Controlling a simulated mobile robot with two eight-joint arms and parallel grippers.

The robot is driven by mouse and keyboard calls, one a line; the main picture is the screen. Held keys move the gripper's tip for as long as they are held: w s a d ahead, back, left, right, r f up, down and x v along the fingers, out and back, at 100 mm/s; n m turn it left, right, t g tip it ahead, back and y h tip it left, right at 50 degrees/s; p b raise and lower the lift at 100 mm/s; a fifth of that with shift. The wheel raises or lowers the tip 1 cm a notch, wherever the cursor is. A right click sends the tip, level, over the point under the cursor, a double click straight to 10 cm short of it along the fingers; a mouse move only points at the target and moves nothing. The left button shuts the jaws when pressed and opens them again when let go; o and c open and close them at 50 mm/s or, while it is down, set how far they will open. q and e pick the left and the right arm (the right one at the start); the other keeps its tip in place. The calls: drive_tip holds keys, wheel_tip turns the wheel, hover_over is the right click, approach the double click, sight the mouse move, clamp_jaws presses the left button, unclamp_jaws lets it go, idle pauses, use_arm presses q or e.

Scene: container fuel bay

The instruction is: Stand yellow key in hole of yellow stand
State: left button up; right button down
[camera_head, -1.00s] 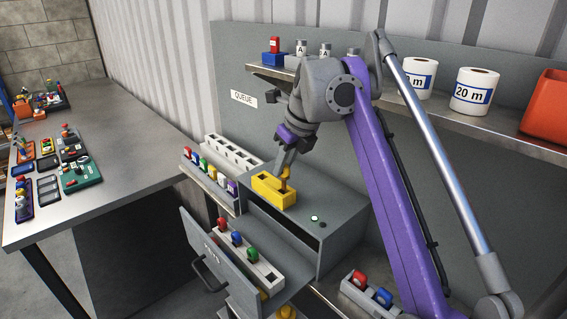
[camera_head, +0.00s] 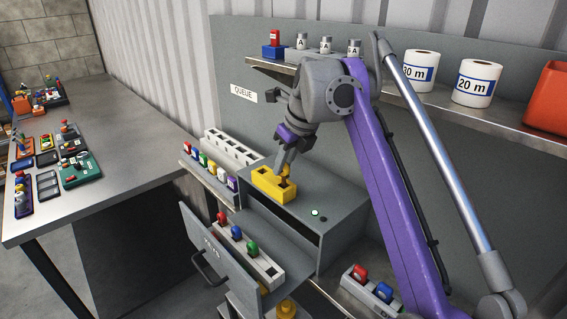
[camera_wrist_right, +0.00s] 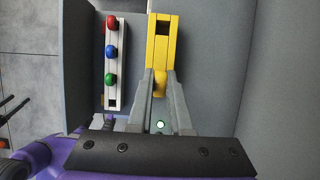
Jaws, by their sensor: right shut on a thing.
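The yellow stand (camera_head: 264,186) sits on top of a grey cabinet; in the right wrist view its yellow block (camera_wrist_right: 160,52) shows a dark square hole at the far end. My right gripper (camera_head: 287,164) is at the stand and shut on the yellow key (camera_head: 284,171). In the right wrist view the key (camera_wrist_right: 159,84) is between the fingertips (camera_wrist_right: 160,76), at the near end of the stand. Whether the key's lower end is in a hole or just above it, I cannot tell. My left gripper is not in view.
An open drawer (camera_head: 213,240) below the cabinet top holds a white rack (camera_head: 265,265) with red, blue and green keys. A green-lit button (camera_head: 315,212) is right of the stand. A shelf (camera_head: 500,128) with rolls runs above; a table (camera_head: 110,160) stands left.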

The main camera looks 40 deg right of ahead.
drive_tip(key=shift+f, duration=0.1)
drive_tip(key=shift+f+b, duration=0.3)
drive_tip(key=shift+f, duration=0.25)
drive_tip(key=shift+f, duration=0.15)
drive_tip(key=shift+f, duration=0.3)
drive_tip(key=c, duration=0.8)
unclamp_jaws()
drive_tip(key=shift+o, duration=0.2)
drive_tip(key=shift+r, duration=0.15)
